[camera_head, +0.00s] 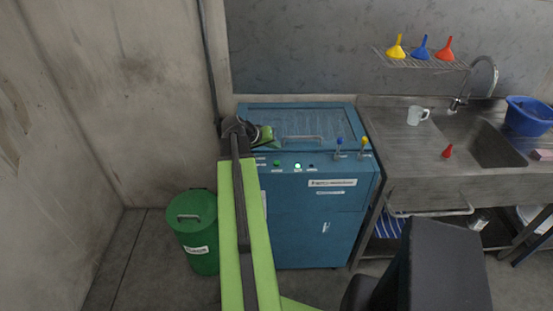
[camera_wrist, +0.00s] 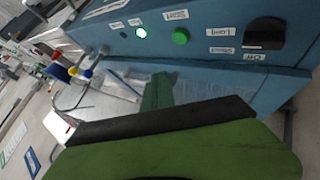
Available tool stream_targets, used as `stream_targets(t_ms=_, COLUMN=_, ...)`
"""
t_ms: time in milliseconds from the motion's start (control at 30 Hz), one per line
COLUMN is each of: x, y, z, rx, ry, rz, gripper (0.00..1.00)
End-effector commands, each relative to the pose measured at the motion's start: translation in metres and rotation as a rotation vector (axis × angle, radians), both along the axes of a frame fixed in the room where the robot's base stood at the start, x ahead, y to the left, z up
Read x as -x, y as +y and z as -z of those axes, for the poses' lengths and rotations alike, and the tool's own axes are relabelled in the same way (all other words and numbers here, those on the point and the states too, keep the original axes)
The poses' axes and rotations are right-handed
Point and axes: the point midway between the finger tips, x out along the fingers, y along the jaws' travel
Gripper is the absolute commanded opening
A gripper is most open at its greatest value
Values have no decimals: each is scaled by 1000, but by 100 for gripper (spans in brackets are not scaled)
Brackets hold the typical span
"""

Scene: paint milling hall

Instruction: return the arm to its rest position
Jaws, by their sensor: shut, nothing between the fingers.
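My gripper (camera_head: 264,136) is at the end of my green and black arm, over the left part of the blue cabinet machine (camera_head: 315,220), close to its control panel. The fingers are shut with nothing between them. Whether they touch the machine I cannot tell. In the wrist view my gripper (camera_wrist: 158,95) points across the machine's top, and the panel appears upside down. A lamp (camera_wrist: 141,32) is lit beside a green button (camera_wrist: 180,37) and a black switch (camera_wrist: 264,33).
A green lidded bin (camera_head: 197,245) stands left of the machine, near the wall. Two levers with blue and yellow knobs (camera_head: 364,141) rise at its right.

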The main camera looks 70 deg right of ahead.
Motion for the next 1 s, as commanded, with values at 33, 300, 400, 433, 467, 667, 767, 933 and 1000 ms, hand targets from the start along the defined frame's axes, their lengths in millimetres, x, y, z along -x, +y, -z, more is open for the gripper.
stream_targets(t_ms=33, x=0, y=0, z=1, rx=0, ry=0, rz=0, gripper=0)
stream_targets(t_ms=300, x=0, y=0, z=2, rx=0, ry=0, rz=0, gripper=0)
stream_targets(t_ms=400, x=0, y=0, z=2, rx=0, ry=0, rz=0, gripper=0)
stream_targets(t_ms=433, x=0, y=0, z=2, rx=0, ry=0, rz=0, gripper=0)
stream_targets(t_ms=467, x=0, y=0, z=2, rx=0, ry=0, rz=0, gripper=0)
stream_targets(t_ms=667, x=0, y=0, z=1, rx=0, ry=0, rz=0, gripper=0)
stream_targets(t_ms=767, x=-10, y=3, z=1, rx=0, ry=-1, rz=-15, gripper=0)
stream_targets(t_ms=933, x=-103, y=43, z=2, rx=0, ry=0, rz=-161, gripper=0)
stream_targets(t_ms=1000, x=-157, y=77, z=2, rx=-2, ry=-3, rz=-253, gripper=0)
